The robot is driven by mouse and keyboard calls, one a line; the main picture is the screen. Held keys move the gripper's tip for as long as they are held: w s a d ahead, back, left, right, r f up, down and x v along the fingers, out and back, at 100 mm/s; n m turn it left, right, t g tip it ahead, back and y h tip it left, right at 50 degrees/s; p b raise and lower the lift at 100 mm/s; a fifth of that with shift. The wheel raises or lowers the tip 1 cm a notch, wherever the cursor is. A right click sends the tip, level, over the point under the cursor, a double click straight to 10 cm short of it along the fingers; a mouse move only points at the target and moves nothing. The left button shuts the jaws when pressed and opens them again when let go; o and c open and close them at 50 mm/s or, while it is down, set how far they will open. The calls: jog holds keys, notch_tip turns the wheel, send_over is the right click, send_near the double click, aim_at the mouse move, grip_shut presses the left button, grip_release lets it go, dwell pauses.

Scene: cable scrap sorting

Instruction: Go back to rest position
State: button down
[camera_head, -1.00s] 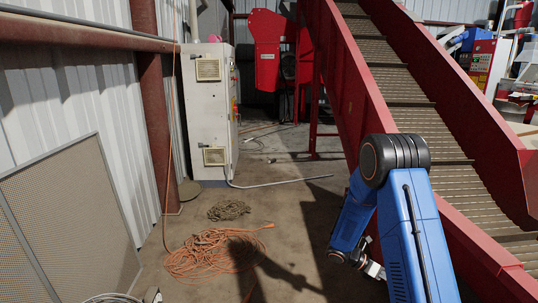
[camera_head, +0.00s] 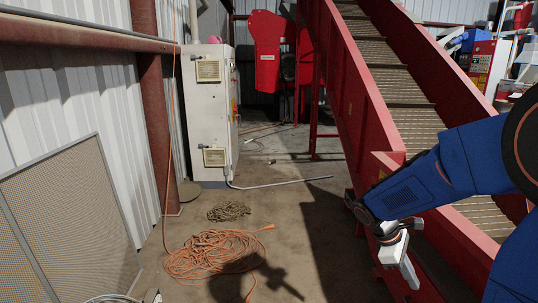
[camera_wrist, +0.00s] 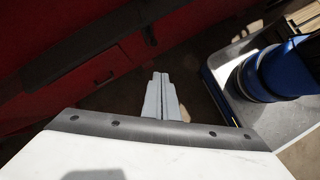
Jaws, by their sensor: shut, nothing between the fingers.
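My gripper (camera_head: 410,272) is at the lower right of the head view, pointing down beside the red side wall of the conveyor. In the wrist view its two grey fingers (camera_wrist: 162,98) lie together, shut, with nothing between them. My blue arm reaches in from the right edge and crosses in front of the conveyor. The fingers look apart from the conveyor wall, but the gap is hard to judge.
The red inclined conveyor (camera_head: 347,95) fills the right side. An orange cable coil (camera_head: 213,254) and a smaller brown coil (camera_head: 229,211) lie on the floor. A pale cabinet (camera_head: 206,115) stands at the back left. A mesh panel (camera_head: 75,222) leans at the left wall. The middle floor is open.

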jog(key=s+a+r+m+t+y, duration=0.3)
jog(key=s+a+r+m, duration=0.2)
jog(key=s, duration=0.3)
jog(key=s+a+r+m+t+y, duration=0.3)
jog(key=s+a+r+m+t, duration=0.1)
jog(key=s, duration=0.5)
jog(key=shift+s+a+r+m, duration=0.3)
jog(key=shift+a+r+m, duration=0.45)
jog(key=shift+a, duration=0.5)
